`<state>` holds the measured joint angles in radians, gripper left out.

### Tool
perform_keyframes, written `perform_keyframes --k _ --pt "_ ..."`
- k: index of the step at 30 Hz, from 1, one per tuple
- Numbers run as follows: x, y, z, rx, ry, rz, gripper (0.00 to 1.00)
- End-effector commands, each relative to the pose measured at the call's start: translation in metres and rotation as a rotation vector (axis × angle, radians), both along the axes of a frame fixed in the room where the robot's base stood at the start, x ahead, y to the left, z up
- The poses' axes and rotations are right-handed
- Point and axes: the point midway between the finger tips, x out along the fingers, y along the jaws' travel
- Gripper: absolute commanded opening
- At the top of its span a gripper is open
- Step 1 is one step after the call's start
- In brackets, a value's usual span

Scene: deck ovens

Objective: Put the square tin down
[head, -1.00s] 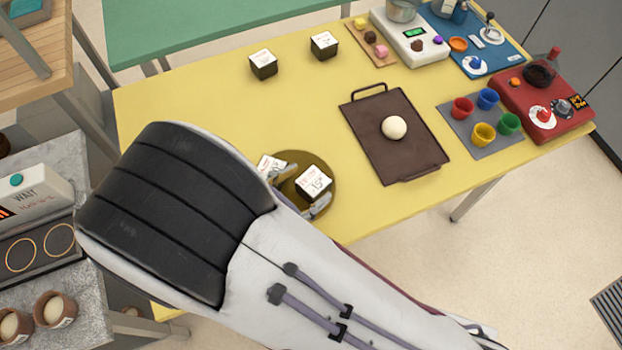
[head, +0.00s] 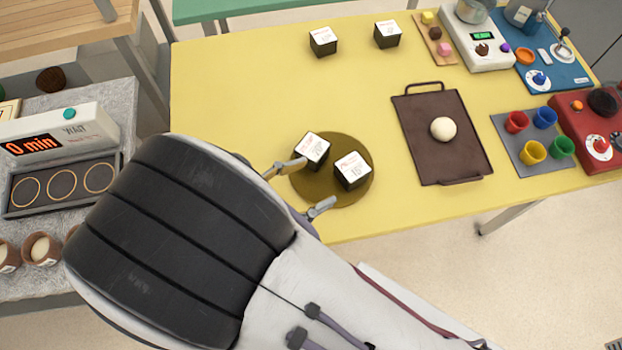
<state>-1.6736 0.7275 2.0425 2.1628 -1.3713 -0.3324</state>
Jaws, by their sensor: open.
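Two dark square tins with white printed tops stand upright, side by side, on a round olive-brown mat (head: 335,197) at the front of the yellow table. The left tin (head: 312,151) is close to the upper finger of my gripper; I cannot tell whether they touch. The right tin (head: 352,171) stands clear of the fingers. My gripper (head: 307,187) is open and empty at the mat's left front edge, its fingers spread and pointing toward the tins. My arm hides part of the table's front left.
Two similar tins (head: 323,41) (head: 387,34) stand at the back. A brown tray (head: 419,158) with a pale ball (head: 443,129) lies to the right, beside a grey mat (head: 511,151) with coloured cups. A timer unit (head: 50,143) stands at left. The table's middle is clear.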

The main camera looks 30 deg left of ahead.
Motion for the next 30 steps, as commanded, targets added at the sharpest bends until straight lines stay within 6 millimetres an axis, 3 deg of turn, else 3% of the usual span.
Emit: perform_keyframes --k 20,25,30 --pt "0.002 0.001 0.000 0.006 0.003 0.001 0.58" --pt "0.018 0.009 0.004 0.058 0.024 0.017 0.58" --pt "0.053 0.027 0.015 0.173 0.066 0.060 0.58"
